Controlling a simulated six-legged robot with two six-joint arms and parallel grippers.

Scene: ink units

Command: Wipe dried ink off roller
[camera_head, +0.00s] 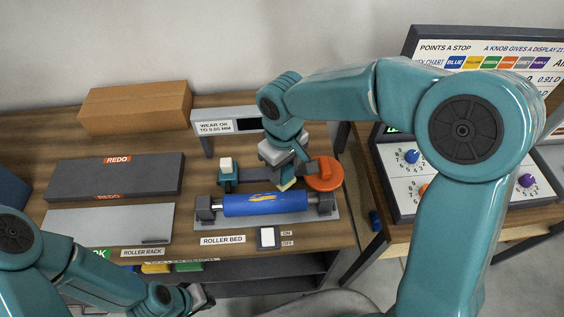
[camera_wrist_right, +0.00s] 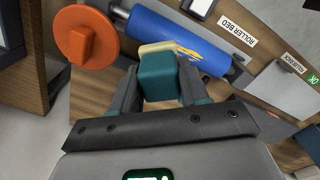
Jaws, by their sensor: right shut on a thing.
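A blue roller (camera_head: 262,203) lies across the roller bed (camera_head: 211,225), with a yellow-orange ink mark on its surface. My right gripper (camera_head: 288,182) is just behind the roller, near its right half. It is shut on a teal block with a pale yellow pad, which also shows in the right wrist view (camera_wrist_right: 157,75). In that view the pad's edge is close to the blue roller (camera_wrist_right: 185,45); I cannot tell whether they touch. My left gripper (camera_head: 196,298) is low at the bottom of the head view, away from the roller, and its jaws are unclear.
An orange disc (camera_head: 325,174) with a handle stands right behind the roller bed. A teal stand with a white block (camera_head: 226,168) is behind left. An ON/OFF switch (camera_head: 268,238) is at the bed's front. Dark REDO (camera_head: 115,177) and light OK racks are left. A knob panel (camera_head: 411,190) is right.

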